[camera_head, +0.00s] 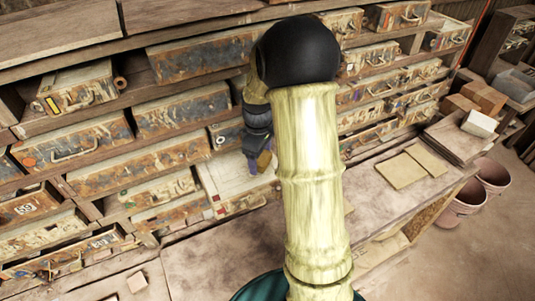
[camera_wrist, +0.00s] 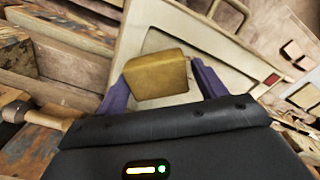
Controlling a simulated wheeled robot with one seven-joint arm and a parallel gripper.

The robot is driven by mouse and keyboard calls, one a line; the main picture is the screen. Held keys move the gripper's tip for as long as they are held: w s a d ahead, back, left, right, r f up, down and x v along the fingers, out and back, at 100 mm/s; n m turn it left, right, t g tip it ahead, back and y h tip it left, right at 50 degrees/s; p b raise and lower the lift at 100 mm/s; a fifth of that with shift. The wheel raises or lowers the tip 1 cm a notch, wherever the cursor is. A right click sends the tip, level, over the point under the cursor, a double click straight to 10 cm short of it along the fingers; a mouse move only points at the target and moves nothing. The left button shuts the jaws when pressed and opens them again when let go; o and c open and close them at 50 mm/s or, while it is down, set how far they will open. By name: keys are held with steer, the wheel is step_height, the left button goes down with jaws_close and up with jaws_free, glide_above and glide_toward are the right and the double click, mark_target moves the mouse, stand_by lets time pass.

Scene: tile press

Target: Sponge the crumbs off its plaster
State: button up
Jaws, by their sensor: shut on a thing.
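My gripper (camera_wrist: 160,72) has purple fingers, shut on a mustard-yellow sponge (camera_wrist: 157,76) held between them. In the head view my gripper (camera_head: 262,167) hangs left of my arm, with a bit of the sponge (camera_head: 264,159) showing. Beyond the sponge is a cream framed slab (camera_wrist: 213,45) with a red mark near one corner, apparently the plaster. It also shows in the head view (camera_head: 222,176), pale and partly hidden by my gripper and arm. I cannot tell whether the sponge touches it. Crumbs are too small to make out.
Worn drawers and cases (camera_head: 172,158) fill the shelves behind. A wooden bench (camera_head: 215,255) runs along the front, mostly clear at the left. Flat tan tiles (camera_head: 401,171) lie on it at the right. Pink buckets (camera_head: 462,203) stand on the floor beyond its right edge.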

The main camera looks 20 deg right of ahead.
mark_target(222, 179)
steer(key=a, duration=0.3)
steer(key=shift+s+a+f+n, duration=0.25)
steer(key=shift+a+n, duration=0.05)
steer(key=shift+a, duration=0.05)
steer(key=shift+c, duration=0.7)
steer(key=a, duration=0.3)
steer(key=shift+a+r, duration=0.1)
steer(key=shift+a, duration=0.25)
steer(key=shift+w+a, duration=0.1)
steer(key=shift+w, duration=0.1)
steer(key=shift+d, duration=0.9)
steer(key=shift+a+r, duration=0.1)
steer(key=shift+a, duration=1.8)
steer(key=shift+w+d, duration=0.15)
steer(key=shift+d, duration=0.1)
steer(key=shift+a, duration=1.6)
